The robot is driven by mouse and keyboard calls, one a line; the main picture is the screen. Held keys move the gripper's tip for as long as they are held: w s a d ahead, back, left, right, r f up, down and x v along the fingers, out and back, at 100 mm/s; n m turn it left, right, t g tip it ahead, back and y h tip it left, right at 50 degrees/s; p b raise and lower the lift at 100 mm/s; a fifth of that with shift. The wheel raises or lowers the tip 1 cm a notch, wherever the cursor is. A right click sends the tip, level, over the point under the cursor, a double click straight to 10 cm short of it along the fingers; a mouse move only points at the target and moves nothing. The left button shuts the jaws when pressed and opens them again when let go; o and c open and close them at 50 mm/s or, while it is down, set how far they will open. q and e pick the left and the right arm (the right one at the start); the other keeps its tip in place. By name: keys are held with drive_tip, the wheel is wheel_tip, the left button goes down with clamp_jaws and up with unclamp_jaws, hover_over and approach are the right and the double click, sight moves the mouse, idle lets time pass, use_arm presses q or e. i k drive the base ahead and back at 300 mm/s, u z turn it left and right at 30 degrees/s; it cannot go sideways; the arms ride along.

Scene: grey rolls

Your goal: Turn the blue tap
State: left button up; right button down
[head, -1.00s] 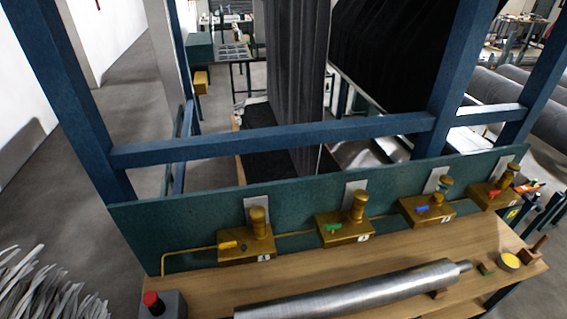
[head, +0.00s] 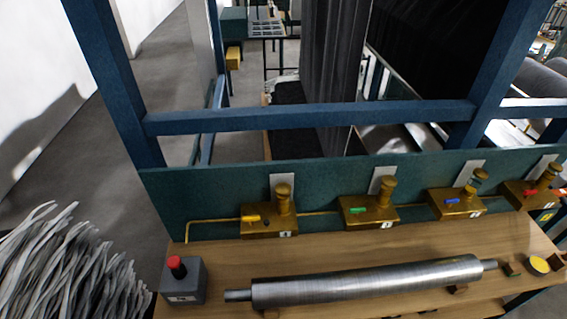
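The blue tap (head: 453,201) is a small blue lever on a brass valve block (head: 460,206), the third block from the left along the green back panel. Its lever lies roughly level across the front of the block. The other blocks carry a yellow tap (head: 252,218), a green tap (head: 357,210) and a red tap (head: 530,191). Neither of my grippers shows in the head view.
A metal roller (head: 365,283) lies along the wooden bench (head: 225,258) in front of the valves. A grey box with a red button (head: 176,265) stands at the bench's left end. A blue frame (head: 310,117) rises behind the panel. Grey strands (head: 70,265) are piled at lower left.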

sight(449, 202)
drive_tip(key=z, duration=2)
